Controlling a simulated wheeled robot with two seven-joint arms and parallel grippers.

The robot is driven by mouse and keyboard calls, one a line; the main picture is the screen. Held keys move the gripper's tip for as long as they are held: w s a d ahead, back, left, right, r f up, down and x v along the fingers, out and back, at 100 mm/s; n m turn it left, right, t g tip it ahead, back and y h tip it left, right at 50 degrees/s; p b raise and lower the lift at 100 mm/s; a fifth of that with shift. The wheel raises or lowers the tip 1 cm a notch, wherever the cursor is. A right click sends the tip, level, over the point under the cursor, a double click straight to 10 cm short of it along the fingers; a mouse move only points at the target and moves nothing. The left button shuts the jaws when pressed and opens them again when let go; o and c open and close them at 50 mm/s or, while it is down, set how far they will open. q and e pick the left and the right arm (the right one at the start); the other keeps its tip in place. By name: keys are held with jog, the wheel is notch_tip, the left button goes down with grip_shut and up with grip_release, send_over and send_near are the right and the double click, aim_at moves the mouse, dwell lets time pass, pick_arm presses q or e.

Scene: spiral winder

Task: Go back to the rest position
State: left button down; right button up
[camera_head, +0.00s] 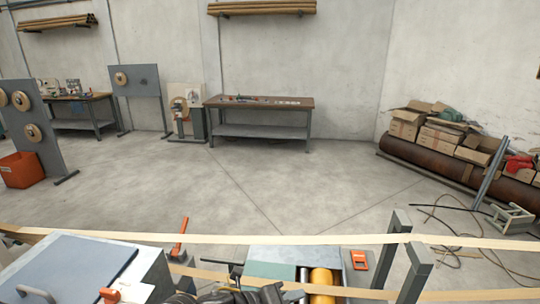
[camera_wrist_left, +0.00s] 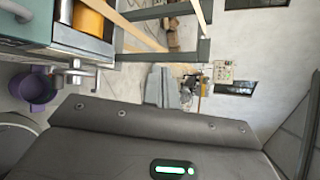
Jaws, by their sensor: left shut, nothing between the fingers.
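My left gripper (camera_head: 268,294) shows as a dark shape at the bottom edge of the head view, partly cut off. It is shut and empty, low in front of the winding machine's green-grey top (camera_head: 272,270) and beside its yellow roller (camera_head: 321,278). The roller also shows as an orange cylinder in the left wrist view (camera_wrist_left: 88,20), at the upper left. A pale strip (camera_head: 300,239) runs across the machine from left to right. My right gripper is not in view.
A grey cabinet (camera_head: 70,268) with an orange-red handle (camera_head: 180,237) near it stands at the lower left. Grey posts (camera_head: 415,272) stand at the right. A workbench (camera_head: 258,103) stands by the back wall, and boxes (camera_head: 440,131) sit at the right. The middle floor is clear.

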pick_arm(q)
jog(key=s+a+f+n+t+y, duration=0.1)
jog(key=s+a+f+n+y, duration=0.25)
jog(key=a+n, duration=0.5)
jog(key=s+a+f+n+t+y, duration=0.2)
jog(key=a+f+n+y, duration=0.3)
jog(key=n, duration=0.6)
jog(key=s+a+f+n+g+y, duration=0.25)
jog(key=s+a+f+n, duration=0.25)
jog(key=s+a+n, duration=0.4)
jog(key=s+a+f+n+g+y, duration=0.1)
jog(key=s+a+f+n+g, duration=0.3)
jog(key=s+a, duration=0.5)
notch_tip(320, 180, down, 39)
jog(key=s+d+g+b, duration=0.1)
jog(key=s+d+b, duration=0.1)
jog(key=b, duration=1.1)
jog(key=s+a+f+b, duration=0.2)
jog(key=s+f+b, duration=0.2)
jog(key=s+f, duration=0.4)
jog(key=s+a+f+g+b, duration=0.1)
jog(key=s+f+b, duration=0.4)
jog(key=f, duration=1.1)
jog(key=s+a, duration=0.1)
jog(key=s, duration=0.2)
jog(key=shift+f, duration=0.2)
